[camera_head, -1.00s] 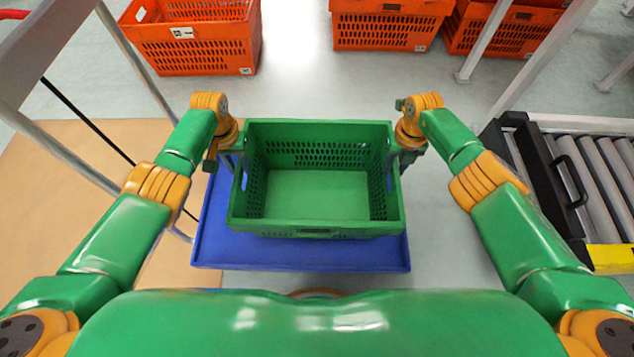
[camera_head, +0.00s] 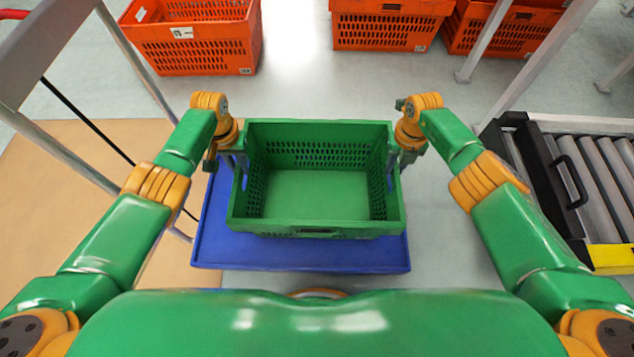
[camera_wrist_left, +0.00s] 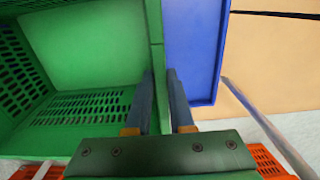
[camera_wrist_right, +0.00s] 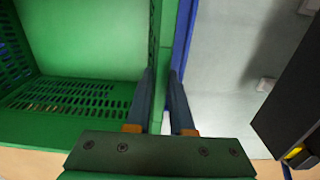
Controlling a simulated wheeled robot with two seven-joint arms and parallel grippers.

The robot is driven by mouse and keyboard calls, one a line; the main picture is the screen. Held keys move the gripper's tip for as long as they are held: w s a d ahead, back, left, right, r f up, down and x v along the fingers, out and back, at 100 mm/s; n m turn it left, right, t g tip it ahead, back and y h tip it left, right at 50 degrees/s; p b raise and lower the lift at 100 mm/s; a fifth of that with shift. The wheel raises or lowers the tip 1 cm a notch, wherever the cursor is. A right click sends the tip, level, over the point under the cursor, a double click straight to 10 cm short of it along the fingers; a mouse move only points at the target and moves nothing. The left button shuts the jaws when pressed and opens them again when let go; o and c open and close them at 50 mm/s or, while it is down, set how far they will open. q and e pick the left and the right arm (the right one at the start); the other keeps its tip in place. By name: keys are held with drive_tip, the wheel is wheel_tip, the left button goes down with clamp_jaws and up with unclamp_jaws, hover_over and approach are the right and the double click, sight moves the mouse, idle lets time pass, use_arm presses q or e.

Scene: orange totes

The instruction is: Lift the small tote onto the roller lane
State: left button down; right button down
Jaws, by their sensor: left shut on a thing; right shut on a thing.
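The small green tote (camera_head: 316,231) is empty and upright, above or on a blue platform (camera_head: 300,254); I cannot tell whether they touch. My left gripper (camera_head: 236,163) is shut on the tote's left side wall, with a finger on each side of it in the left wrist view (camera_wrist_left: 159,80). My right gripper (camera_head: 400,160) is shut on the right side wall, which shows between its fingers in the right wrist view (camera_wrist_right: 162,80). The roller lane (camera_head: 602,175) is at the right, apart from the tote.
A black frame with a handle (camera_head: 571,180) stands at the lane's near side, between tote and rollers. Orange totes (camera_head: 195,45) stand on the floor at the back. Grey posts rise at the left and back right. Floor shows between tote and lane.

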idle(0.7)
